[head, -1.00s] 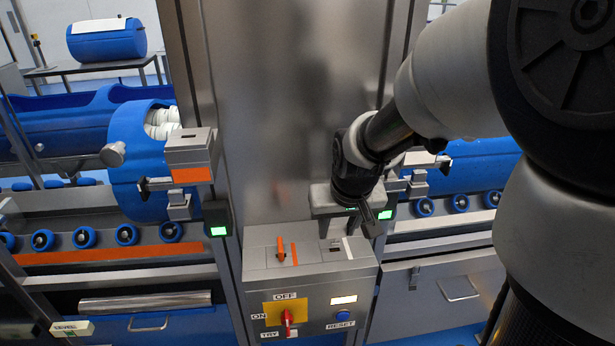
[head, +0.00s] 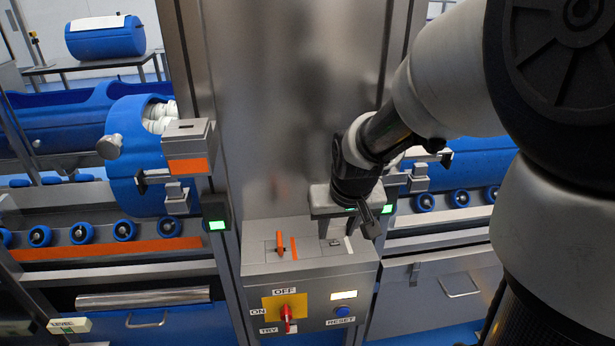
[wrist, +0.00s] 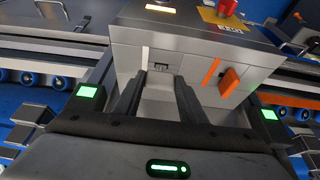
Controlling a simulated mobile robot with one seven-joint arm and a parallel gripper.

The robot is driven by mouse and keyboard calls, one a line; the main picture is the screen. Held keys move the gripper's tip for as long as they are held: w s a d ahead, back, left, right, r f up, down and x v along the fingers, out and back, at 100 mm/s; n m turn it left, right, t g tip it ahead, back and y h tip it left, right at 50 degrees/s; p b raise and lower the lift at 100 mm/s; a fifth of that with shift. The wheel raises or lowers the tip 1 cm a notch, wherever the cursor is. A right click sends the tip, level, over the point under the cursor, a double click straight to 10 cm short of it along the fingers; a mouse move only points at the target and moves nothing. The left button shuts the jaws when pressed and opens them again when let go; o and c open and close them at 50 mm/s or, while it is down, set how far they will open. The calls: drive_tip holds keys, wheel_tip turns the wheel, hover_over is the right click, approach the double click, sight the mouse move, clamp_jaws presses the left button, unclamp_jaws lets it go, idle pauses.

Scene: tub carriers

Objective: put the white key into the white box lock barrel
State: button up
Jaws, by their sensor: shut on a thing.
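My gripper (wrist: 157,90) is over the top of the grey control box (head: 265,262), its two dark fingers pointing down toward the panel. A pale grey-white piece (wrist: 160,86), seemingly the white key, shows between the fingers. Just beyond it is a dark slot (wrist: 163,67) beside a white stripe (wrist: 145,58), seemingly the white box lock barrel. I cannot tell whether the key touches the slot. In the head view my gripper (head: 331,228) hides part of this spot. An orange key (head: 281,243) stands beside an orange stripe on the same panel.
The box front carries a red rotary switch (head: 287,314) and a blue reset button (head: 342,311). Steel uprights with green-lit units (head: 217,225) flank it. At left, a blue tub (head: 130,150) stands on a roller track, with an orange-banded box (head: 187,148) in front.

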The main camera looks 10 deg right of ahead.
drive_tip(key=shift+f+b, duration=0.6)
drive_tip(key=shift+f, duration=0.2)
drive_tip(key=o, duration=1.2)
drive_tip(key=shift+r, duration=0.1)
drive_tip(key=p+v, duration=0.3)
drive_tip(key=v, duration=1.4)
drive_tip(key=shift+s+r+p, duration=0.15)
drive_tip(key=shift+p, duration=0.25)
drive_tip(key=s+r+t+p, duration=0.1)
drive_tip(key=s, duration=1)
wheel_tip(320, 180, up, 12)
drive_tip(key=p, duration=1.2)
drive_tip(key=shift+r, duration=0.1)
